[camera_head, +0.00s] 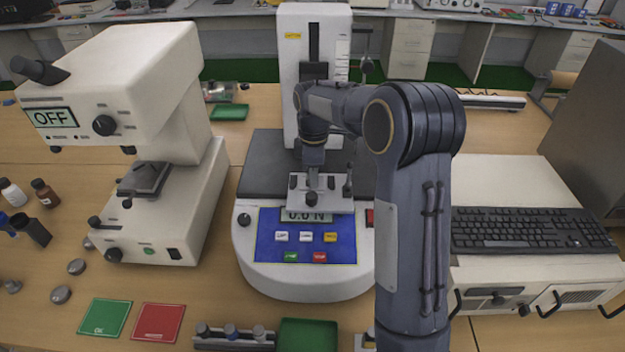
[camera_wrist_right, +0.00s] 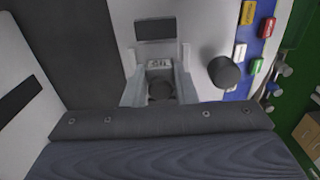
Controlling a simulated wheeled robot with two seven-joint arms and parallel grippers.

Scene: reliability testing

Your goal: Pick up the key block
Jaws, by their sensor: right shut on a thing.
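My right gripper (camera_head: 313,184) reaches down over the light grey metal fixture (camera_head: 336,200) on the front of the force tester. In the right wrist view, my right gripper (camera_wrist_right: 160,88) is shut on a small grey block with markings (camera_wrist_right: 158,65), which looks like the key block. A dark round part shows between the fingers. The block's lower side is hidden, so I cannot tell if it still touches the fixture. In the head view, the block cannot be made out clearly. My left gripper is not in view.
The force tester (camera_head: 270,277) stands mid-table, its display reading 0.0 N. A white hardness tester (camera_head: 187,211) marked OFF stands left, with bottles beside it. A keyboard (camera_head: 530,231) lies right. Green (camera_head: 104,317) and red (camera_head: 158,322) mats lie front left, near a green tray (camera_head: 307,336).

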